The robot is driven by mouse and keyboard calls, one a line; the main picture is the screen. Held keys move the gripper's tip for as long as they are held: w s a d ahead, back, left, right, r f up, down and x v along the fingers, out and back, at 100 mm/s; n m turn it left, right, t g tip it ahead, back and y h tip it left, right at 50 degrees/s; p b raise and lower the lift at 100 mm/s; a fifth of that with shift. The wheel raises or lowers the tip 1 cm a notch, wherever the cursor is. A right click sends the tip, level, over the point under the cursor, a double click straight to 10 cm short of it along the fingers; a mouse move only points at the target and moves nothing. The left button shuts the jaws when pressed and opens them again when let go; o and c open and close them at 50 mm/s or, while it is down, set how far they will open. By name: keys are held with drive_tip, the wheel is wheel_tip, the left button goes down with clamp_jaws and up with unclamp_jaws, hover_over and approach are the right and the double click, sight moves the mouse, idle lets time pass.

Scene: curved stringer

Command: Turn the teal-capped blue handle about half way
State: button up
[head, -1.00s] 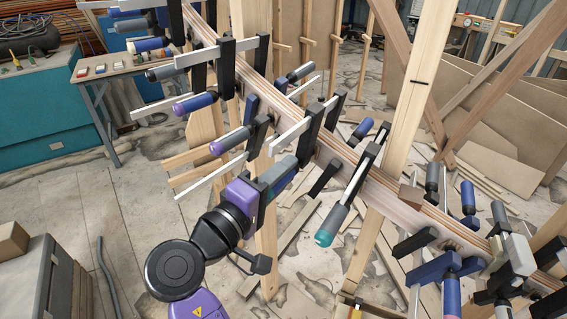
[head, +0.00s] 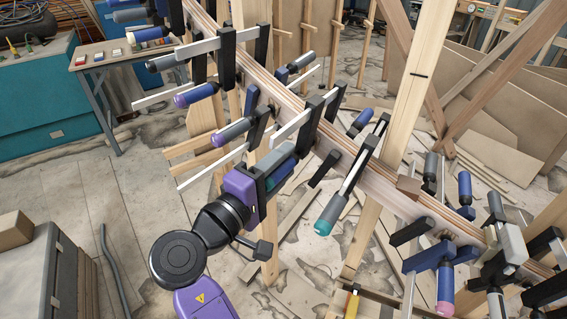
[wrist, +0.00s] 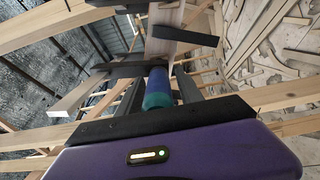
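The blue handle with a teal cap (head: 283,173) belongs to a clamp on the curved wooden stringer (head: 345,165). In the head view it is partly hidden by my gripper (head: 276,170). In the wrist view the handle (wrist: 158,90) points toward the palm, teal end nearest, between the two dark fingers of my gripper (wrist: 160,98). The fingers stand apart, one on each side of the handle, with a gap visible at its left. I see no clear contact with the handle.
A grey handle with a teal cap (head: 331,214) hangs right of my gripper. A grey handle with a purple cap (head: 232,131) is close on the upper left. A wooden post (head: 269,225) stands just behind my gripper. Open floor (head: 140,210) lies to the left.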

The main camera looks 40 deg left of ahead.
idle(0.3)
drive_tip(key=s+b, duration=0.2)
drive_tip(key=s, duration=0.5)
drive_tip(key=shift+s+d, duration=0.15)
drive_tip(key=shift+s, duration=0.25)
drive_tip(key=s+p, duration=0.2)
drive_tip(key=s, duration=0.7)
drive_tip(key=shift+s+d, duration=0.15)
drive_tip(key=shift+s, duration=0.1)
idle(0.5)
